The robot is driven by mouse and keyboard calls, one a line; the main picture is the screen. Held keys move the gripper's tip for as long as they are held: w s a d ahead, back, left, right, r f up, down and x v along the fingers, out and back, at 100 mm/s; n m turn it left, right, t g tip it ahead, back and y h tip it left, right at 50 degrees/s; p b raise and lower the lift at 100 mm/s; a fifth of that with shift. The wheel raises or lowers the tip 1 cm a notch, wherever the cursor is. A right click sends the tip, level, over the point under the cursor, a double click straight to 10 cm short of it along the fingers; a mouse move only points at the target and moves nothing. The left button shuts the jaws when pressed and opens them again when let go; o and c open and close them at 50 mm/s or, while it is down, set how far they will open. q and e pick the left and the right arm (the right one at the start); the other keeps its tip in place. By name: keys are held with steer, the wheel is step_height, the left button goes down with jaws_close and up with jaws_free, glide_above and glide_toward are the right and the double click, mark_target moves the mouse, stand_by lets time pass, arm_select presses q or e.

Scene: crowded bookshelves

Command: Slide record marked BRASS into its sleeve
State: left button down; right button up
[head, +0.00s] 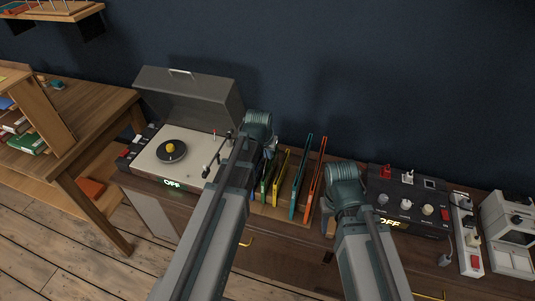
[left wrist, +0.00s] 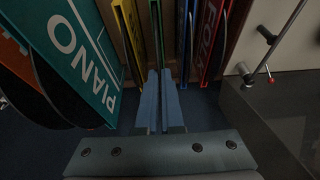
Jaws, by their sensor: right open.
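A black record with a yellow label (head: 171,150) lies on the turntable in the head view; no wording on it is readable. A row of coloured sleeves stands upright right of the turntable. In the left wrist view a green sleeve (left wrist: 156,38) stands edge-on, between a yellow one (left wrist: 128,30) and a blue one (left wrist: 185,30). No BRASS marking is legible. My left gripper (left wrist: 160,75) is at the green sleeve's edge, fingers close together with a narrow gap; a grasp is unclear. My right gripper (head: 328,222) is low, right of the orange sleeve, open and mostly hidden by its arm.
The turntable (head: 200,158), lid raised, stands left of the sleeves. A teal PIANO sleeve (left wrist: 75,50) and a red FOLK sleeve (left wrist: 210,40) flank the middle ones. A control panel (head: 415,200) and a power strip (head: 466,235) stand at right.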

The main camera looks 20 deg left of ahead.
mark_target(267, 160)
arm_select(q)
steer(key=shift+f+b, duration=1.5)
steer(key=shift+f, duration=0.15)
steer(key=c, duration=1)
jaws_free()
steer(key=shift+r, duration=0.15)
steer(key=p+v, duration=1.3)
steer(key=shift+s+r, duration=0.25)
